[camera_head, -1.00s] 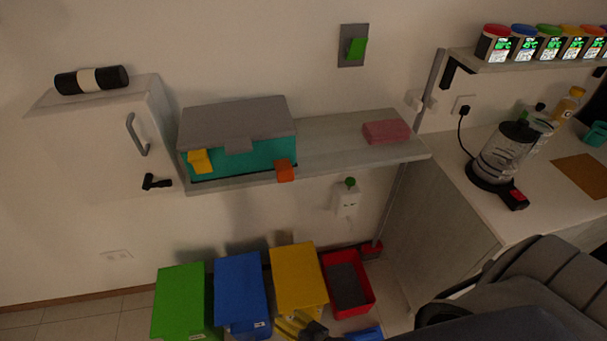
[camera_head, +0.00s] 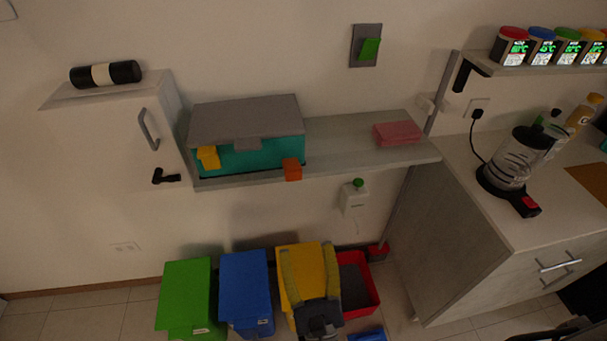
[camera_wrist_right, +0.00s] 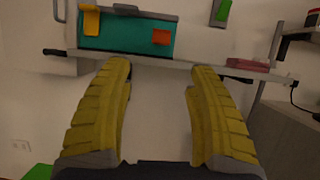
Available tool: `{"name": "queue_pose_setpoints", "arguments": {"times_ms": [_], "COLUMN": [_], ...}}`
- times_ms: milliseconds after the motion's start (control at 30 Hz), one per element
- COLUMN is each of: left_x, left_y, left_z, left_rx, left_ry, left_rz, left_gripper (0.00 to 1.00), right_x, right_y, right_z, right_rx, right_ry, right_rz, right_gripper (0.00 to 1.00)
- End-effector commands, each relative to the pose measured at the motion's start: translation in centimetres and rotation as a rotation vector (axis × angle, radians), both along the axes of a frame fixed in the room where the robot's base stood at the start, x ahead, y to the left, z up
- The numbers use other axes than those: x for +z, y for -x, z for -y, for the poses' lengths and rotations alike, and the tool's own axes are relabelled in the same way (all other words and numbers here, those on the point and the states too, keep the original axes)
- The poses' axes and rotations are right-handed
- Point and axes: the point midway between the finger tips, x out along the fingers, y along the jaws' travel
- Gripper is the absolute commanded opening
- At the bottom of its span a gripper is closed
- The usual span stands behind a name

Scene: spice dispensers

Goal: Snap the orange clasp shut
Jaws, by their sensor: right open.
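The orange clasp (camera_head: 292,169) is on the lower right front of a teal box (camera_head: 262,158) with a grey lid (camera_head: 245,116). In the right wrist view the orange clasp (camera_wrist_right: 161,37) sits below the lid, apart from it. A yellow clasp (camera_head: 208,157) is at the box's left front and reaches higher, near the lid's edge. My right gripper (camera_head: 307,249) is open and empty, below the shelf and in front of the yellow bin. In its wrist view the yellow fingers (camera_wrist_right: 162,68) are spread below the box. My left gripper is not in view.
The box stands on a wall shelf (camera_head: 345,155) with a pink block (camera_head: 397,133) at right. A white cabinet (camera_head: 110,135) adjoins at left. Green (camera_head: 186,295), blue (camera_head: 245,290) and red (camera_head: 372,300) bins stand below. A white dispenser (camera_head: 354,200) hangs under the shelf.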

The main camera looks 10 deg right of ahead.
Motion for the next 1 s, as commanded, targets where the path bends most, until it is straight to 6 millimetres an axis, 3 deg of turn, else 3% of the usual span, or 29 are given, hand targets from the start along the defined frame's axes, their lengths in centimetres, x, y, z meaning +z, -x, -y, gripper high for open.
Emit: {"name": "queue_pose_setpoints", "arguments": {"times_ms": [267, 1000], "left_x": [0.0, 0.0], "left_y": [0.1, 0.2], "left_z": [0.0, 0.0], "left_rx": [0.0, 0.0], "left_ry": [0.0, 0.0], "left_rz": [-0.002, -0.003], "left_gripper": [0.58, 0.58], "right_x": [1.3, 6.0], "right_y": [-2.1, -13.7], "right_z": [0.1, -0.2], "right_rx": [0.006, 0.006], "right_ry": [-0.032, -0.028], "right_rz": [-0.004, -0.005], "right_gripper": [0.58, 0.58]}}
